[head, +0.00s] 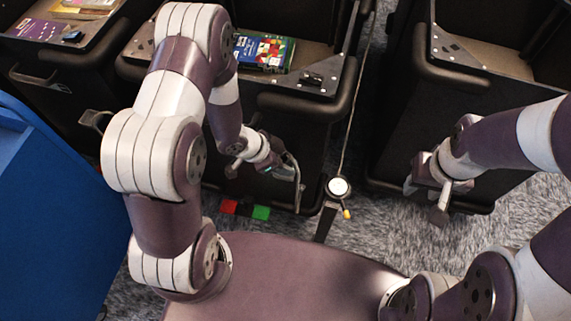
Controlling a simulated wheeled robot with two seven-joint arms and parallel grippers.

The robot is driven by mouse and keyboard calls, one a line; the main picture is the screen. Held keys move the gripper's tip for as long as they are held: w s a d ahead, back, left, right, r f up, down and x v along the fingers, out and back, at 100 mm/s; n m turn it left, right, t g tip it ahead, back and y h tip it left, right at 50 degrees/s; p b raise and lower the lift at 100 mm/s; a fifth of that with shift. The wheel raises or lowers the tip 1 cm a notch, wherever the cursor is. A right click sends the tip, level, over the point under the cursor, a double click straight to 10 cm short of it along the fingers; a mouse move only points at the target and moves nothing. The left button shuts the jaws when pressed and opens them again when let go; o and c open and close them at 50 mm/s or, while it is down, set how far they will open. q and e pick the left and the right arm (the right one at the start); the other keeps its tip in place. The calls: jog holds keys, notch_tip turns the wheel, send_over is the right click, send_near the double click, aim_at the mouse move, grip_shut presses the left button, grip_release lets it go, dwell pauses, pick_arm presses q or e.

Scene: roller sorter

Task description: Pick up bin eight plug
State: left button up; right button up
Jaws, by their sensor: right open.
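No bin number is readable. My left gripper (294,185) is just left of the round device, in front of the middle black bin (300,112); its fingers are seen side-on and their opening is unclear. My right gripper (428,200) is open, in front of the right black bin (400,120), apart from the cable.
A blue panel (45,220) stands at the left. Red and green blocks (245,210) lie below my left gripper. The middle bin holds colourful packages (264,52); another black bin (50,90) stands at the far left. Grey carpet (400,245) is open in front of the right bin.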

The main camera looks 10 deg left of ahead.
pick_arm(q)
jog(key=c, duration=0.6)
jog(key=shift+r, duration=0.15)
jog(key=shift+c, duration=0.3)
notch_tip(320, 180, up, 4)
jog(key=shift+p, duration=0.95)
jog(key=s+d+r, duration=0.6)
jog(key=s, duration=0.3)
jog(key=shift+s+d+r, duration=0.15)
jog(key=shift+s+r, duration=0.2)
jog(key=shift+s, duration=0.05)
